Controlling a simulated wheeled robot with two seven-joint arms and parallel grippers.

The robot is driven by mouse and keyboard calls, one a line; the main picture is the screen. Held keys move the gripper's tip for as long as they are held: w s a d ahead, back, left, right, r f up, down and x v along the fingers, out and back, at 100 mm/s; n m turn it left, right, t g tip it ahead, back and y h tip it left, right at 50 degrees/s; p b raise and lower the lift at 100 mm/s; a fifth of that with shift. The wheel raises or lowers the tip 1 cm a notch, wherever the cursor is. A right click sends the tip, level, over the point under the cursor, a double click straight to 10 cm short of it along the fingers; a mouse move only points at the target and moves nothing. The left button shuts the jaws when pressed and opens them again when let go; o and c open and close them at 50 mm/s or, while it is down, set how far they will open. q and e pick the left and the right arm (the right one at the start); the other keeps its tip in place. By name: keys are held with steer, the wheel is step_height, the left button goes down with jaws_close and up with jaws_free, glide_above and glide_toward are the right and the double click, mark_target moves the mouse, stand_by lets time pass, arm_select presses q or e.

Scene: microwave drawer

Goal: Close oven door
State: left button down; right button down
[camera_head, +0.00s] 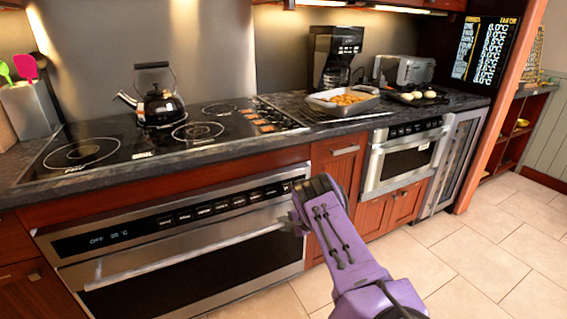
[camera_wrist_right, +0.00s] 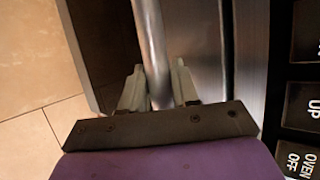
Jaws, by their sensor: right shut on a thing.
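The large oven sits under the cooktop, with its door (camera_head: 190,272) showing a dark window and a steel frame. The door looks upright and nearly flush with the oven front; I cannot tell if a small gap remains. Its long bar handle (camera_head: 185,257) runs across the upper part of the door. My right gripper (camera_head: 297,220) is at the right end of the handle. In the right wrist view, the two fingers of the right gripper (camera_wrist_right: 158,88) are shut around the handle bar (camera_wrist_right: 152,45), beside the steel door frame (camera_wrist_right: 195,50). My left gripper is out of view.
The oven control panel (camera_head: 190,213) is just above the door. A kettle (camera_head: 158,104) stands on the cooktop (camera_head: 115,150). A food tray (camera_head: 342,103) and a coffee maker (camera_head: 335,55) are further right. A smaller oven (camera_head: 405,157) is right of my arm. The tiled floor (camera_head: 460,260) is clear.

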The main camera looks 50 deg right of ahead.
steer(key=shift+w+d+r, duration=0.15)
steer(key=shift+w+r, duration=0.25)
steer(key=shift+r, duration=0.05)
steer(key=c, duration=0.9)
jaws_free()
steer(key=shift+w+f, duration=0.1)
steer(key=shift+f, duration=0.1)
steer(key=shift+f, duration=0.1)
steer(key=shift+s, duration=0.4)
steer(key=p+v, duration=0.2)
steer(key=v, duration=0.8)
